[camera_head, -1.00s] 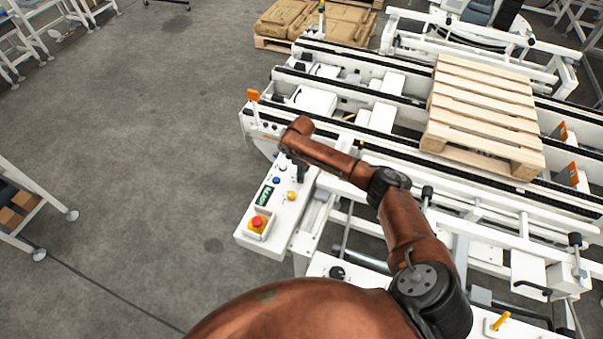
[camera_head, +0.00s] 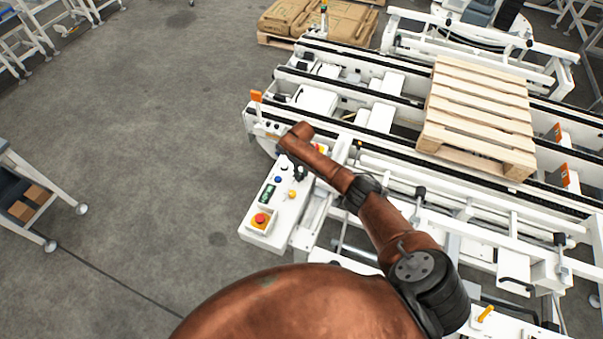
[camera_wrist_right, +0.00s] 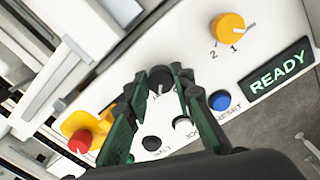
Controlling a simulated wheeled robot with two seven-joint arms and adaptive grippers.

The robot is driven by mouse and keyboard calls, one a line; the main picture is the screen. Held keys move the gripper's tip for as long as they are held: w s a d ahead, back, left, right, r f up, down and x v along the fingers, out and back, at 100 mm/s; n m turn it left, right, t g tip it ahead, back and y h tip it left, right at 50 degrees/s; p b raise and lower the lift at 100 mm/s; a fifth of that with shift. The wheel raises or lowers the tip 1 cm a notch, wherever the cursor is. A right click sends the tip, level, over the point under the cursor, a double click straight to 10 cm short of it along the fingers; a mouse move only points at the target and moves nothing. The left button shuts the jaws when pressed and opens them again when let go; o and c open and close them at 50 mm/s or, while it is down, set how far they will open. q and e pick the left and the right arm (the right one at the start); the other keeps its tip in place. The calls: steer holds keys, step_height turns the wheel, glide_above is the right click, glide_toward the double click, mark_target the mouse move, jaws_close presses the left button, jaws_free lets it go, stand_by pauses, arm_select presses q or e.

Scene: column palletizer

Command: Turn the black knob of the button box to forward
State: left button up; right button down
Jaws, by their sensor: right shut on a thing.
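The white button box (camera_head: 249,231) stands at the near left end of the conveyor frame. In the right wrist view its black knob (camera_wrist_right: 161,78) sits between the fingertips of my right gripper (camera_wrist_right: 158,92), which is shut on it. The two green-black fingers lie on either side of the knob. A small white mark shows at the knob's near edge; I cannot tell its setting. In the head view my right gripper (camera_head: 300,173) is over the far part of the box, and the arm partly hides the knob area. My left gripper is not in view.
Around the knob are a yellow selector (camera_wrist_right: 231,29), a blue reset button (camera_wrist_right: 219,100), a READY display (camera_wrist_right: 279,75) and a red stop button (camera_wrist_right: 80,143) on yellow. A wooden pallet (camera_head: 480,100) lies on the conveyor. Bare floor (camera_head: 150,130) is left of the box.

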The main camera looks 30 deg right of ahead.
mark_target(302, 176)
stand_by(0.3)
steer(key=c, duration=1.7)
jaws_free()
steer(key=shift+o, duration=0.2)
step_height(302, 176, up, 12)
steer(key=shift+a, duration=0.1)
